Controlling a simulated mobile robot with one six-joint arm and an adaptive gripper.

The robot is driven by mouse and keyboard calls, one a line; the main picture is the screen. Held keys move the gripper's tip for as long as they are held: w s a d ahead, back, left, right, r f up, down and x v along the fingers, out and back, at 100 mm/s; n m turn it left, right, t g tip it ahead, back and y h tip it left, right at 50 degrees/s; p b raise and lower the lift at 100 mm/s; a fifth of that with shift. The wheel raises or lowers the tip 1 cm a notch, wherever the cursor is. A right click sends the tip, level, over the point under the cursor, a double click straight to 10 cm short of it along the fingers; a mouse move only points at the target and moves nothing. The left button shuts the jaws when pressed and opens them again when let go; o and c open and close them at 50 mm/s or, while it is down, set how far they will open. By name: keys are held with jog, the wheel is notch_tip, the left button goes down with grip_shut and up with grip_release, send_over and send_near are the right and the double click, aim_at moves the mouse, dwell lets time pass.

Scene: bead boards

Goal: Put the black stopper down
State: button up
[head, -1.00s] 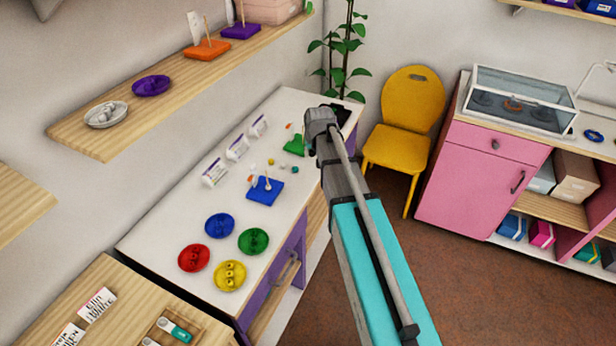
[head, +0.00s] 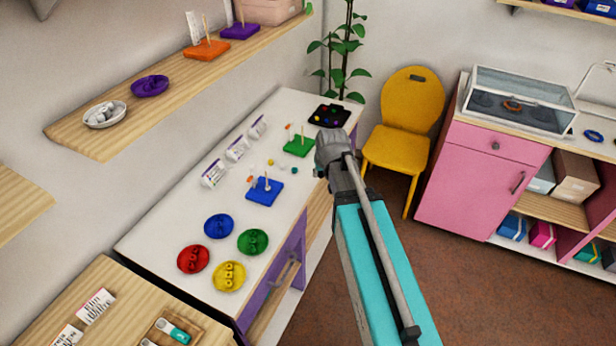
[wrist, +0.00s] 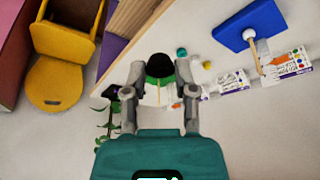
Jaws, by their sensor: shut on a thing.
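My gripper (wrist: 160,76) is shut on the black stopper (wrist: 160,66), a dark rounded piece between the two fingertips in the wrist view. The green board (head: 299,147) stands on the table with a peg. It shows partly behind the stopper in the wrist view. The blue board (head: 265,192) with a peg lies nearer. It also shows in the wrist view (wrist: 237,27).
A black tray (head: 329,115) with coloured pieces lies at the table's far end. Several loose beads lie between the boards. White printed cards (head: 237,149) stand along the wall side. Red (head: 193,260), blue, green and yellow dishes fill the near end.

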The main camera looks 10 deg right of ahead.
jog(key=shift+w, duration=0.1)
jog(key=b, duration=0.5)
send_near(307, 176)
jog(key=w+f+b, duration=0.2)
jog(key=b, duration=0.2)
jog(key=shift+w+a+f, duration=0.1)
jog(key=shift+f, duration=0.1)
jog(key=shift+b+x, duration=0.8)
jog(key=shift+x, duration=0.1)
jog(key=shift+f+b, duration=1.15)
jog(key=shift+b, duration=0.1)
jog(key=shift+f, duration=0.15)
